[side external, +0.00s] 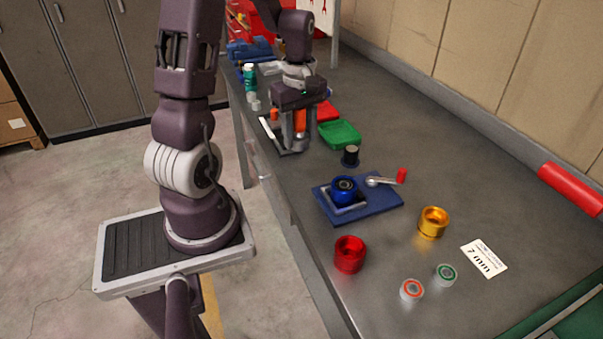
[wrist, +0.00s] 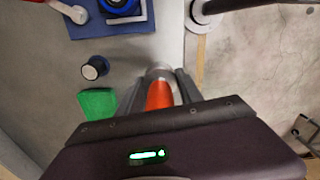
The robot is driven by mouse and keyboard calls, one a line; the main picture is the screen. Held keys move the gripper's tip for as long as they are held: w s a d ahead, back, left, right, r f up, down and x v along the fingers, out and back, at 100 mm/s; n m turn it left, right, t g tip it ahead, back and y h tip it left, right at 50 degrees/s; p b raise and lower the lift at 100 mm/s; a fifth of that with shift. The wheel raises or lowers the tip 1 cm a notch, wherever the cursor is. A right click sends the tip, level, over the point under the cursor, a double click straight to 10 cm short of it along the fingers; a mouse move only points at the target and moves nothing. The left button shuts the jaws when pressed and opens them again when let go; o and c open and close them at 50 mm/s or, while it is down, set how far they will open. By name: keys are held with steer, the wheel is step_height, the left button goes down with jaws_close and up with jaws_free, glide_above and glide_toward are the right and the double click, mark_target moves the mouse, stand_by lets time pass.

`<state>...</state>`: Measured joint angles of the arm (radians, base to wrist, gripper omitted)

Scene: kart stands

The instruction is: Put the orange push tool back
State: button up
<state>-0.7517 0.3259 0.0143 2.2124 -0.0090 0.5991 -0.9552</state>
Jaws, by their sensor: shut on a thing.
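My gripper (side external: 296,138) is shut on the orange push tool (side external: 300,121), which sits between its fingers. In the wrist view the tool's orange body (wrist: 159,95) and its grey metal end (wrist: 158,71) show between my two fingers (wrist: 160,88). In the side view my gripper is over the far part of the bench, beside a black-edged pale piece (side external: 270,131) that it partly hides. I cannot tell whether the tool's lower end touches anything.
A green tray (side external: 339,134) and a red tray (side external: 327,111) lie right of my gripper. A black cylinder (side external: 350,156) and a blue fixture (side external: 375,204) holding a blue ring (side external: 344,190) are nearer. Red (side external: 350,255) and gold (side external: 433,221) rings stand in front.

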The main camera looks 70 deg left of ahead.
mark_target(300, 176)
step_height(300, 176, down, 9)
steer(key=shift+r, duration=0.1)
steer(key=o, duration=1.4)
steer(key=shift+f, duration=0.2)
steer(key=shift+c, duration=0.2)
steer(key=shift+o, duration=0.2)
steer(key=shift+r, duration=0.15)
